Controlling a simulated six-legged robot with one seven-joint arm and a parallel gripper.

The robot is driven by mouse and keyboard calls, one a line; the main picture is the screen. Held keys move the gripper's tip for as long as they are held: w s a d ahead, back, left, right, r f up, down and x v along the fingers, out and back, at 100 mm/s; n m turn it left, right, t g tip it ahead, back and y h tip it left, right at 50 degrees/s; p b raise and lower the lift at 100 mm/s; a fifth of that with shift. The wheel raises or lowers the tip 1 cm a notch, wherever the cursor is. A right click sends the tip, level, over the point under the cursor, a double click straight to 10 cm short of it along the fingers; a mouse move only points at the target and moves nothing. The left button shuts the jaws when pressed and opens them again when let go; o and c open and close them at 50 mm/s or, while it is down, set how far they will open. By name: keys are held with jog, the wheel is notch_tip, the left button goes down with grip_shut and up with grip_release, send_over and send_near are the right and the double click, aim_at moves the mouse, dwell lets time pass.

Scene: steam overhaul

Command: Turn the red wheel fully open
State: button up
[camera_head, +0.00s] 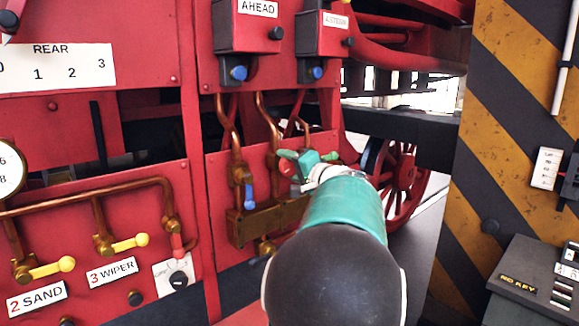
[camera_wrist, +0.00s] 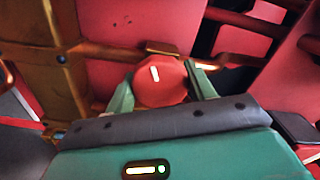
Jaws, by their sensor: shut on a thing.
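The red wheel (camera_wrist: 165,90) is a small faceted red knob with a short white mark, which is near upright and leans slightly left at its top in the wrist view. My gripper (camera_wrist: 162,80) has one green finger on each side of it and is shut on it. In the head view my gripper (camera_head: 307,162) reaches the red panel beside the copper pipes. A bit of the wheel (camera_head: 286,168) shows there by the fingers, and most of it is hidden.
A brass manifold (camera_head: 262,222) with a blue-handled valve (camera_head: 249,196) sits just left of my gripper. Yellow-handled valves (camera_head: 130,243) are further left. Two red boxes (camera_head: 320,40) with blue knobs hang above. A striped pillar (camera_head: 500,130) stands to the right.

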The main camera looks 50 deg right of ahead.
jog(key=n, duration=0.3)
jog(key=shift+n, duration=2.2)
jog(key=o, duration=1)
jog(key=shift+s, duration=0.1)
jog(key=v, duration=1.3)
jog(key=shift+s+a, duration=0.1)
jog(key=shift+s, duration=0.25)
